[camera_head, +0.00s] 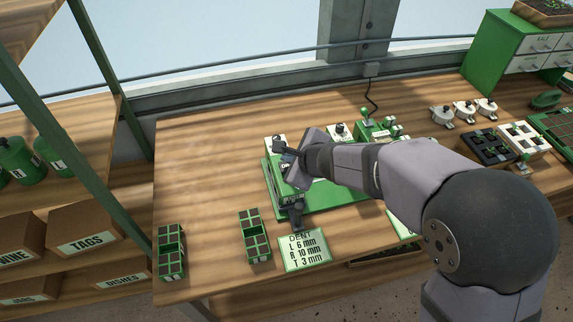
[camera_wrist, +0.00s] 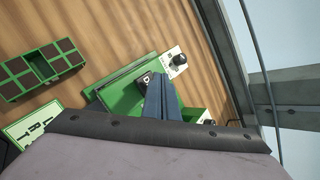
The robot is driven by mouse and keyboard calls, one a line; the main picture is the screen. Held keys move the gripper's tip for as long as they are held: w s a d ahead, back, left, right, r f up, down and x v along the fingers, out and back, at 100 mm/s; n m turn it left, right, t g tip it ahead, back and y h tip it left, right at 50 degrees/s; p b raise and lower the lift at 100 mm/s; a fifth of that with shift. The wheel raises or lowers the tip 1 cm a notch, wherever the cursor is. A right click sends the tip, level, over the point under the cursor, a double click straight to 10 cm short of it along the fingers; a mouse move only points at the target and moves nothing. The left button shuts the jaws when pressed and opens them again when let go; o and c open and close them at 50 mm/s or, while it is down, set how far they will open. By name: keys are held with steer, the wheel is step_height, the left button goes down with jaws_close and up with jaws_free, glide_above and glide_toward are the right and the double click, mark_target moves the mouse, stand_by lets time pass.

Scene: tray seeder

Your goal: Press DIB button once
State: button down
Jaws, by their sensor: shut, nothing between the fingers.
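The green seeder machine (camera_head: 333,195) stands on the bench, largely covered by my arm in the head view. Its green body also shows in the wrist view (camera_wrist: 122,97), close to the fingers. A white panel with a black knob (camera_head: 274,143) sits at its back left corner; this panel is at upper right of the fingertips in the wrist view (camera_wrist: 176,63). My gripper (camera_wrist: 156,80) is shut and empty, its dark blue fingers over the machine's left part beside a small black part. Whether they touch it, I cannot tell. No DIB label is readable; the button may be hidden.
A card reading DENT, L 6 mm, R 10 mm, T 3 mm (camera_head: 304,250) lies in front. Two green cell trays (camera_head: 254,236) (camera_head: 171,251) lie to its left. Several white devices (camera_head: 464,110) and trays stand at right. The bench's back left is clear.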

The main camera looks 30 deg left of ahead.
steer(key=shift+f, duration=0.15)
steer(key=shift+f+b, duration=0.3)
steer(key=shift+b, duration=0.2)
steer(key=shift+f+b, duration=0.8)
stand_by(1.2)
steer(key=shift+r, duration=0.15)
steer(key=shift+r+p, duration=1.05)
steer(key=shift+p, duration=0.1)
steer(key=shift+r, duration=0.15)
step_height(320, 180, up, 5)
steer(key=p, duration=0.4)
steer(key=shift+p, duration=0.4)
